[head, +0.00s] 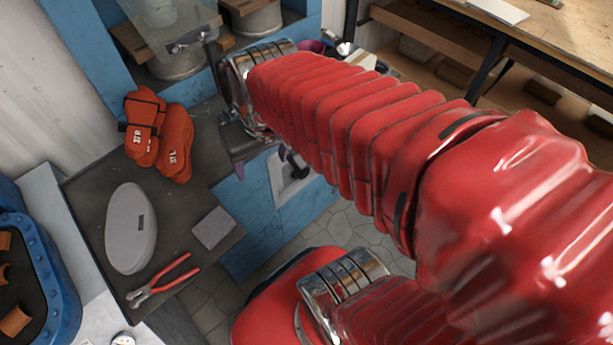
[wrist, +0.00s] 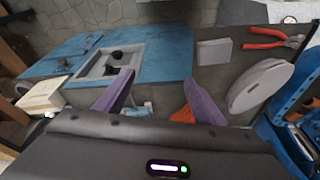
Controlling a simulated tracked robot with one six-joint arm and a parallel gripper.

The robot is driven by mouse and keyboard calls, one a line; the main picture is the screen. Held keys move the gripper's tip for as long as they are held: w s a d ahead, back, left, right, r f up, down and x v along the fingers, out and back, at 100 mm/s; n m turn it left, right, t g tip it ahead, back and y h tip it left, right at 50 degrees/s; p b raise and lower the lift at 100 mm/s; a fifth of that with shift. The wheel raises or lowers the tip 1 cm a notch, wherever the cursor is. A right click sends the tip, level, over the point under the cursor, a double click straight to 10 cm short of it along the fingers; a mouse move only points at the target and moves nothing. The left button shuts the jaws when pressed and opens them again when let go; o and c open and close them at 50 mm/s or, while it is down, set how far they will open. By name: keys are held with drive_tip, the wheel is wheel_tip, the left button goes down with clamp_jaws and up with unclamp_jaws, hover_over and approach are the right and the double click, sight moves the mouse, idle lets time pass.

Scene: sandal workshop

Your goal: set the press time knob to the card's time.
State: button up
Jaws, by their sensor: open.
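A pale grey recessed panel (wrist: 88,69) with dark knob-like parts (wrist: 115,56) is set in the blue press front in the wrist view. In the head view the panel (head: 286,190) is partly hidden behind my arm. Which dark part is the press time knob, and its setting, I cannot tell. My gripper (wrist: 158,78) has two purple fingers spread apart with nothing between them. The left finger in the wrist view overlaps the panel's lower edge. I cannot make out a card with a readable time.
A dark side table (head: 85,185) carries orange sandal pieces (head: 158,130), a grey oval pad (head: 130,230), a grey block (head: 213,228) and red-handled pliers (head: 165,278). A blue bin (head: 45,265) stands at left. Tiled floor (head: 350,222) shows beside the press.

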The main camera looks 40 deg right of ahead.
drive_tip(key=d+f+m+g+y, duration=0.2)
drive_tip(key=d+f+m+g, duration=0.3)
drive_tip(key=f, duration=0.5)
drive_tip(key=m+t+h, duration=0.1)
drive_tip(key=m+t, duration=1.9)
drive_tip(key=m, duration=0.8)
approach(305, 174)
drive_tip(key=s, duration=0.5)
drive_tip(key=shift+w+d+f, duration=0.1)
drive_tip(key=shift+w+d, duration=0.05)
drive_tip(key=shift+d, duration=0.05)
drive_tip(key=shift+w, duration=0.1)
drive_tip(key=shift+w+a, duration=0.15)
drive_tip(key=shift+w, duration=3.25)
drive_tip(key=shift+w+a, duration=0.1)
drive_tip(key=shift+w, duration=3.3)
